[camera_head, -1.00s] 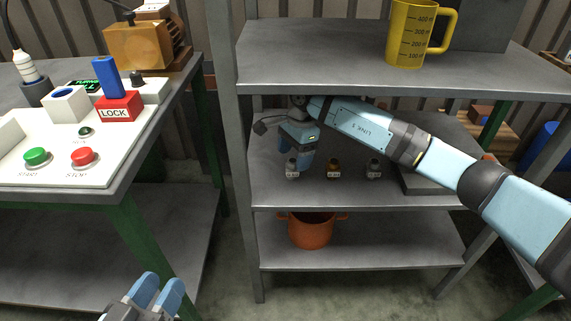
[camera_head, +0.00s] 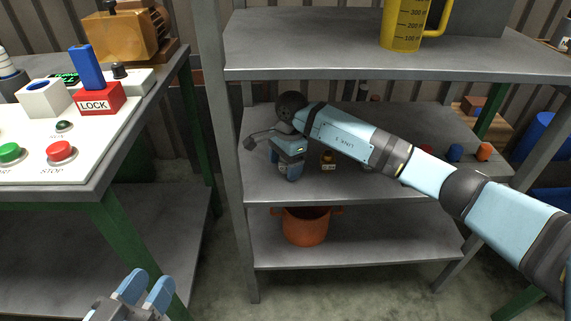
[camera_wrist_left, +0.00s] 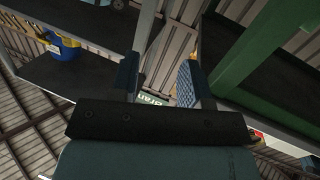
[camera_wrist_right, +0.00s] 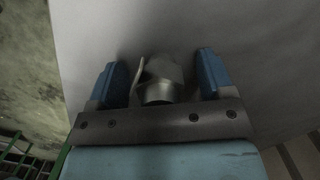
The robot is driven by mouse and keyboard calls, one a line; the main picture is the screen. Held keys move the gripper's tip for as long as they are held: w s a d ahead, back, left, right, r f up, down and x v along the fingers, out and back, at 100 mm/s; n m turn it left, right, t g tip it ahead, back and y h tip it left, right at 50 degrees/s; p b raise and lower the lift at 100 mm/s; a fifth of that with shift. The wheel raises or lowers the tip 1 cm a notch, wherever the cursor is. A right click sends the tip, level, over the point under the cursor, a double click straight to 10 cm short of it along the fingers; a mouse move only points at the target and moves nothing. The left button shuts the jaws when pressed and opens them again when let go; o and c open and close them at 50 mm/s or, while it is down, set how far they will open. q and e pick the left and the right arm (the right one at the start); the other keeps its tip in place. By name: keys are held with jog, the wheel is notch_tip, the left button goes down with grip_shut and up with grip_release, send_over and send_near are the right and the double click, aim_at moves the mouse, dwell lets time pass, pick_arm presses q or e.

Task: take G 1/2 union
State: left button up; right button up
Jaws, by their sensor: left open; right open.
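A silver metal fitting (camera_wrist_right: 160,92) stands between the spread fingers of my right gripper (camera_wrist_right: 160,70) in the right wrist view, with a gap on each side. In the head view my right gripper (camera_head: 287,168) is low over the left part of the middle shelf and hides most of that fitting. A brass fitting (camera_head: 328,159) with a small label stands just to its right. Another fitting is mostly hidden behind my right arm. The labels are too small to read, so I cannot tell which is the G 1/2 union. My left gripper (camera_head: 146,288) is open and empty at the bottom left.
The rack's upper shelf (camera_head: 300,45) is above my right arm and carries a yellow measuring jug (camera_head: 403,25). An orange pot (camera_head: 306,228) stands on the lower shelf. Blue (camera_head: 455,152) and orange (camera_head: 484,151) small parts sit at right. A control table with buttons is at left.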

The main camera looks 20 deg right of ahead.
jog(key=shift+c, duration=0.4)
jog(key=c, duration=1)
jog(key=shift+r, duration=0.1)
